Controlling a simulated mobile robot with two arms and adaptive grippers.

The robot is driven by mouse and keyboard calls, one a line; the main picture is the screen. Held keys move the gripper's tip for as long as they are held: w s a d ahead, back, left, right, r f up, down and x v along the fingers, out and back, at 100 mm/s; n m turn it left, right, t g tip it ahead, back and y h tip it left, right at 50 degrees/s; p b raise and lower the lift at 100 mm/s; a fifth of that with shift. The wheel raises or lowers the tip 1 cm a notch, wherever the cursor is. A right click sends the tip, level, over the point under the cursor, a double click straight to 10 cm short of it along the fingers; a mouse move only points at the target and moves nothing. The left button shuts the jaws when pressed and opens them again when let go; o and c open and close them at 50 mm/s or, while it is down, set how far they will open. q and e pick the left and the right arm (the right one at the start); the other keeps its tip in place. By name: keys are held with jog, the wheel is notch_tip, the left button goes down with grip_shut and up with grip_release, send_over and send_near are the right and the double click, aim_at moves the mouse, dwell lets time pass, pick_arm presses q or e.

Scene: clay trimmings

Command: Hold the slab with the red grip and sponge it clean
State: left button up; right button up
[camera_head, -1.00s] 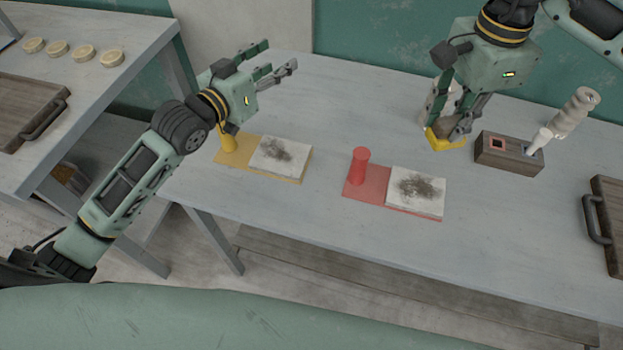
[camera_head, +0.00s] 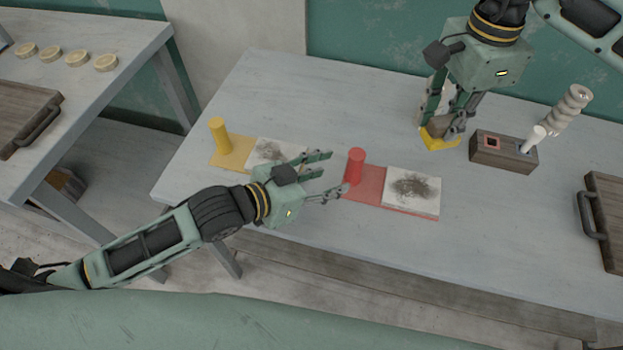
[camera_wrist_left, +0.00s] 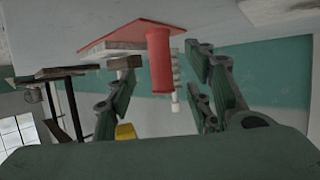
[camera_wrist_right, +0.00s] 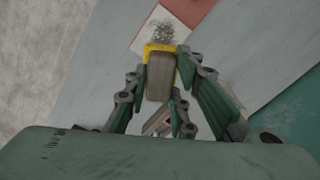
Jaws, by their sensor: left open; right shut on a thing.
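A red grip (camera_head: 355,166) stands upright on a red board (camera_head: 366,187). A white slab (camera_head: 411,191) with a dark smudge lies at the board's right end. In the left wrist view the red grip (camera_wrist_left: 159,62) shows ahead, between the open fingers. My left gripper (camera_head: 336,173) is open and empty, just left of the red grip. My right gripper (camera_head: 448,128) is shut on a sponge block with a yellow underside (camera_head: 438,140), at the back right of the slab. The sponge block (camera_wrist_right: 158,75) fills the jaws in the right wrist view.
A yellow grip (camera_head: 220,135) stands on a yellow board with another smudged slab (camera_head: 268,152), partly behind my left gripper. A wooden block (camera_head: 503,152) with a pale-handled tool is at the right. A wooden tray (camera_head: 608,215) lies at the right edge.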

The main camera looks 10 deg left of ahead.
aim_at(349, 171)
pick_arm(q)
jog(key=x, duration=0.7)
jog(key=shift+c, duration=0.3)
grip_shut()
